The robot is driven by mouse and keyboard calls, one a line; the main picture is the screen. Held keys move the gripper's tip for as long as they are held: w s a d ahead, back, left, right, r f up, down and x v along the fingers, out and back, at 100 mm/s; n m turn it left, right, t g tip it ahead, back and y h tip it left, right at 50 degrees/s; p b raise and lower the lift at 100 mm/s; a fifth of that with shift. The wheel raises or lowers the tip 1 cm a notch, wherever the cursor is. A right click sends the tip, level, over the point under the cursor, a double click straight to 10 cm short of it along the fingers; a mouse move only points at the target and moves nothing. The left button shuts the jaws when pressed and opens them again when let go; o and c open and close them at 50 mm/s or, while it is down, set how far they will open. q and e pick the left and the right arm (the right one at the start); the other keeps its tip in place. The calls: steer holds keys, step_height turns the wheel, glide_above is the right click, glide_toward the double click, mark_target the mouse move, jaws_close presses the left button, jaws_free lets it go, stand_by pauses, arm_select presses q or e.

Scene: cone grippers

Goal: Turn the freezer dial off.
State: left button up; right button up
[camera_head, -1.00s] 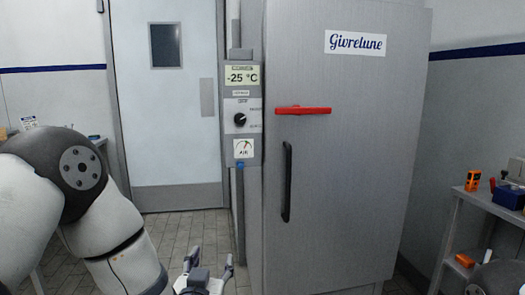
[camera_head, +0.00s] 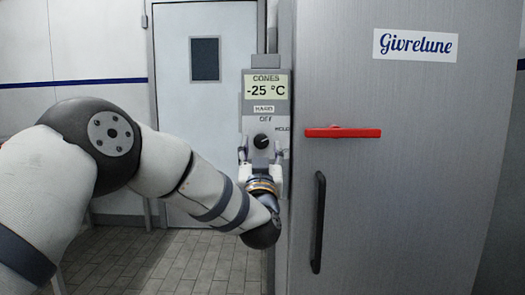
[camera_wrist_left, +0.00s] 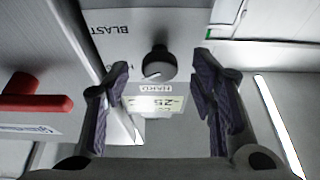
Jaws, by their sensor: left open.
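The freezer dial (camera_head: 262,141) is a round black knob on the grey control box (camera_head: 246,105), just under the word OFF. It also shows in the left wrist view (camera_wrist_left: 160,66), where the panel appears upside down and the knob's white mark points down-left. My left gripper (camera_head: 261,153) is open just below and in front of the dial. In the left wrist view its two dark ribbed fingers stand either side of the dial with a gap on each side. Contact with the knob is not visible. My right gripper is not in view.
The display (camera_head: 266,88) above the dial reads -25 °C. The grey freezer (camera_head: 420,180) stands right of the box, with a red latch (camera_head: 343,132) and a black handle (camera_head: 318,222). A pale door (camera_head: 190,110) is behind.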

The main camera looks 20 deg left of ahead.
arm_select(q)
steer(key=shift+w+a+r, duration=0.1)
steer(key=shift+w+r, duration=0.15)
steer(key=shift+w, duration=0.25)
steer(key=c, duration=1.1)
steer(key=shift+c, duration=0.2)
steer(key=shift+n, duration=0.4)
steer(key=n+y, duration=0.1)
steer(key=n, duration=0.1)
steer(key=n+g+y, duration=0.1)
steer(key=n, duration=0.2)
steer(key=n+g+y, duration=0.1)
steer(key=n+y, duration=0.1)
steer(key=shift+d+n, duration=0.25)
steer(key=shift+n, duration=0.15)
steer(key=n+g, duration=0.1)
steer(key=n, duration=0.1)
steer(key=n+g+y, duration=0.1)
steer(key=n, duration=0.4)
steer(key=shift+w+d+r+g+y+p, duration=0.1)
steer(key=shift+d+r+g+y+p, duration=0.1)
steer(key=shift+g+y+p, duration=0.15)
steer(key=shift+n+g, duration=0.25)
steer(key=shift+n, duration=0.25)
steer(key=o, duration=1.1)
